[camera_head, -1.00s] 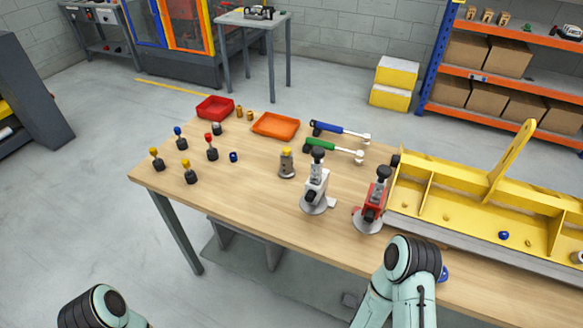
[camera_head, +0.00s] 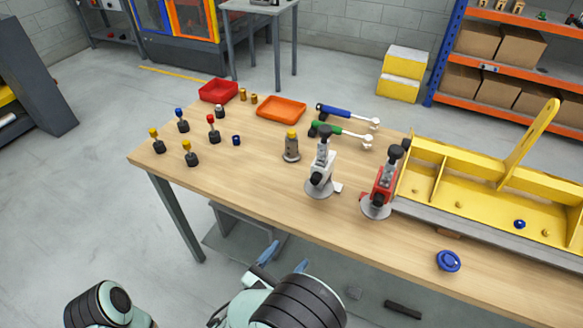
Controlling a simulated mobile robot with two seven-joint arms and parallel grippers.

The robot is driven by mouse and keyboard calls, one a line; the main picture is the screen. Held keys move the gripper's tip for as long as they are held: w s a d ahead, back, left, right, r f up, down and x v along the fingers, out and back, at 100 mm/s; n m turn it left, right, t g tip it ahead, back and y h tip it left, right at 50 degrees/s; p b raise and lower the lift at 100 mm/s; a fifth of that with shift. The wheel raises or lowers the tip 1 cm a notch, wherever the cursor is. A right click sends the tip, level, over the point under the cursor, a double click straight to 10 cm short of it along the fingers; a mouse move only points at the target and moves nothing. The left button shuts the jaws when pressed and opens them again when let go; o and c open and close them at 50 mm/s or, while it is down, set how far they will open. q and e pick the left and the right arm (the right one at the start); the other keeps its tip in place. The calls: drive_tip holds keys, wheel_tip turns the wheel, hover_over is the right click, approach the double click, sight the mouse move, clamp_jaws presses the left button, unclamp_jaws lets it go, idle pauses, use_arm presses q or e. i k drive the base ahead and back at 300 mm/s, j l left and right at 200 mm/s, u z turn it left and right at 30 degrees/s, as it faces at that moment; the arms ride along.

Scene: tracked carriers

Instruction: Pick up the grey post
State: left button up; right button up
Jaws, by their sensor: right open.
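A grey post (camera_head: 291,150) with a yellow cap stands upright on the wooden table (camera_head: 240,176), left of the white-and-grey clamp.
A white clamp (camera_head: 321,175) and a red clamp (camera_head: 380,190) stand right of the post. Behind it are an orange tray (camera_head: 281,109) and blue (camera_head: 346,115) and green (camera_head: 341,132) handled tools. Several knobbed pieces stand left. A yellow fixture (camera_head: 470,205) fills the right side.

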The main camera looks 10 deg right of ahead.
sight(290, 155)
drive_tip(key=i, duration=0.95)
